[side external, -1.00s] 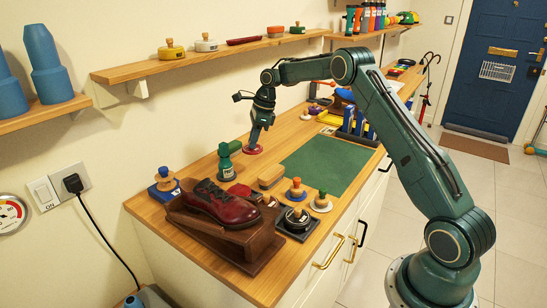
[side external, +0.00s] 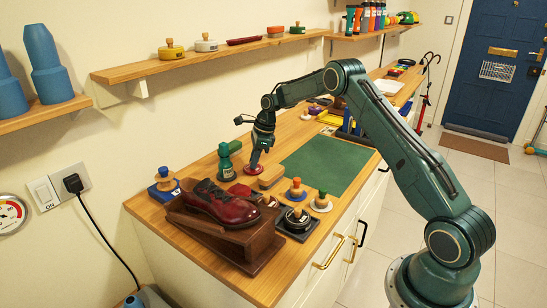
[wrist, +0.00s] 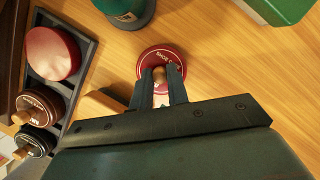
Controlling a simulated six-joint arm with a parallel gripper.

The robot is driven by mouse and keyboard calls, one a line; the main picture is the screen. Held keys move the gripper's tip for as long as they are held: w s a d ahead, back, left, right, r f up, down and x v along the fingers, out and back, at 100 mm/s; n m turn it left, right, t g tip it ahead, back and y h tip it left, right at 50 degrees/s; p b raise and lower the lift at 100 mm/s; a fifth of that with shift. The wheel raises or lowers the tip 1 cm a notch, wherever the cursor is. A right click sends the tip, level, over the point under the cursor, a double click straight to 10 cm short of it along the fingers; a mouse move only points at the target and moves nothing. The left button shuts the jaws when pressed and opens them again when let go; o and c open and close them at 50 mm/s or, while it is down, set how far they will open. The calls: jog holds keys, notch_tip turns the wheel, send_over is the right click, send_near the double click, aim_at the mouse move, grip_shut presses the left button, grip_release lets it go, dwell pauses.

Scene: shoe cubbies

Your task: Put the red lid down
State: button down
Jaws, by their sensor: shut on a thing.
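The red lid (side external: 254,169) is a round disc with pale lettering and a small wooden knob. It also shows in the wrist view (wrist: 175,58), top side up. My gripper (side external: 256,161) points down at it, and in the wrist view its two fingers (wrist: 160,80) are closed around the knob. The lid is at or just above the wooden counter, between the green bottle (side external: 225,164) and the wooden block (side external: 271,177). I cannot tell whether it touches the counter. My fingers hide part of its near side.
A dark tray (wrist: 78,35) holds a red round piece and two knobbed tins. A dark red shoe (side external: 222,204) rests on a wooden stand. A green mat (side external: 328,165) lies to the right. In the wrist view, bare counter (wrist: 240,75) is right of the lid.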

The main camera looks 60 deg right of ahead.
jog(key=shift+f, duration=0.25)
jog(key=c, duration=1.4)
grip_release()
jog(key=shift+o, duration=0.2)
jog(key=shift+r, duration=0.1)
jog(key=v, duration=1.2)
